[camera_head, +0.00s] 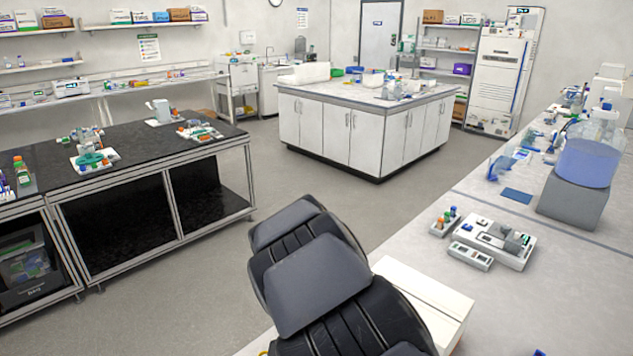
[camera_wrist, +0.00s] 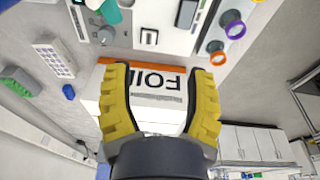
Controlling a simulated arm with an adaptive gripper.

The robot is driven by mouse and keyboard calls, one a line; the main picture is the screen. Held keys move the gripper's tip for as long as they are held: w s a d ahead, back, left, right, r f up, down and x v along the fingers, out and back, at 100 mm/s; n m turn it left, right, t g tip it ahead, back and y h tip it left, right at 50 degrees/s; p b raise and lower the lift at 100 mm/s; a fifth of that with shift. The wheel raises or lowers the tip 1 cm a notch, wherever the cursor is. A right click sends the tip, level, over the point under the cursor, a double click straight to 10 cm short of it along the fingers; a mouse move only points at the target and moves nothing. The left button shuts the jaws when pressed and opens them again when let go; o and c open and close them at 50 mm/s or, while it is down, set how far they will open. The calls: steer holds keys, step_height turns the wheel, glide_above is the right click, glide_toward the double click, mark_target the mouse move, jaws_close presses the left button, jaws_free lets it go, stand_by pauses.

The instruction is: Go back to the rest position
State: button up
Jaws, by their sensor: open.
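My gripper (camera_wrist: 160,78) shows in the wrist view with its two yellow fingers spread apart and nothing held between them. Behind the gap between the fingers is a white box with an orange edge and the word FOIL, the foil box (camera_wrist: 140,84). I cannot tell how far the fingertips are from it. In the head view my dark arm rises from the bottom middle beside a white box (camera_head: 435,290) on the right bench.
The right bench (camera_head: 400,245) carries a white device (camera_head: 492,243), a small rack (camera_head: 445,222) and a large jug of blue liquid (camera_head: 590,155) on a grey block. A black bench (camera_head: 130,140) stands left and a white island (camera_head: 350,125) behind. The floor between is clear.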

steer(key=s+d+r+n+g, duration=0.1)
steer(key=s+d+r+n, duration=0.1)
steer(key=s+d+r, duration=0.3)
steer(key=s+d+r+n, duration=0.1)
steer(key=s+d+r, duration=0.2)
steer(key=s+r, duration=0.35)
steer(key=s+n+g+y, duration=0.1)
steer(key=s+n, duration=0.4)
steer(key=s, duration=1.2)
steer(key=shift+d+r+n+g+y, duration=0.25)
steer(key=shift+r+n+g+y, duration=0.05)
steer(key=shift+r+g, duration=0.1)
